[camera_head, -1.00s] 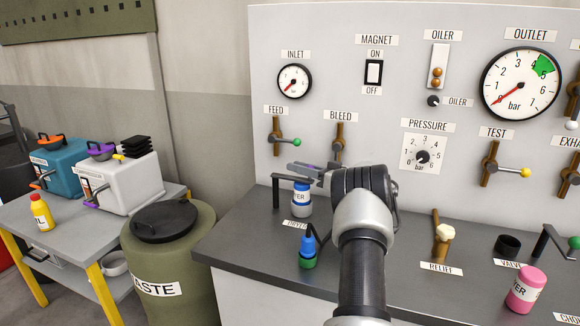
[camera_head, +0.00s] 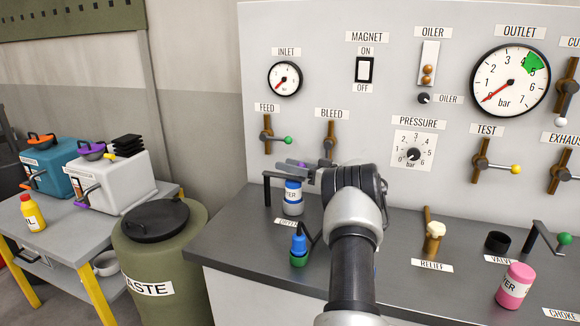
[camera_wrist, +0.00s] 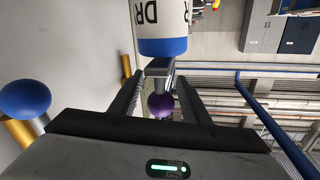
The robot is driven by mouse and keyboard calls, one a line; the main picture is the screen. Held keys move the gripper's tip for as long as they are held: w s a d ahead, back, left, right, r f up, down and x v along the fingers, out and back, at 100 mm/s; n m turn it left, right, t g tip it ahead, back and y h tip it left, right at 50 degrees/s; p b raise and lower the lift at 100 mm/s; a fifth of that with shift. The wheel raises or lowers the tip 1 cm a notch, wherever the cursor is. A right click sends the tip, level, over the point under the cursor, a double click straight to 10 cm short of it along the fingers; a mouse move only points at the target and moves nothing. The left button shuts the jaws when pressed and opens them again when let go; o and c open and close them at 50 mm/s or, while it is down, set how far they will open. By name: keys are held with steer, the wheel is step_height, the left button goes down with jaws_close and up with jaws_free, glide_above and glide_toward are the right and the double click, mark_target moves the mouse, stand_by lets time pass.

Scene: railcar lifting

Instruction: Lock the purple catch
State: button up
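The purple catch knob (camera_wrist: 160,105) shows in the wrist view between my fingers, just in front of a grey metal piece below a white and blue dryer canister (camera_wrist: 163,30). My gripper (camera_wrist: 160,88) is open around the knob, with a gap visible on both sides; contact cannot be told. In the head view, my gripper (camera_head: 308,166) is beside the top of the blue-capped dryer canister (camera_head: 293,198), and a bit of purple shows at its fingertips. The canister stands at a black bracket (camera_head: 268,177) on the counter. My wrist hides part of the catch there.
A blue-green bottle (camera_head: 298,250) stands in front of the canister. The bleed lever (camera_head: 330,140) is close behind my gripper; a blue ball knob (camera_wrist: 25,98) shows left of the fingers. A green waste barrel (camera_head: 160,270) and white box (camera_head: 115,185) with purple parts are left.

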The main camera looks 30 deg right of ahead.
step_height(320, 180, up, 10)
steer(key=p, duration=0.1)
stand_by(0.4)
stand_by(0.4)
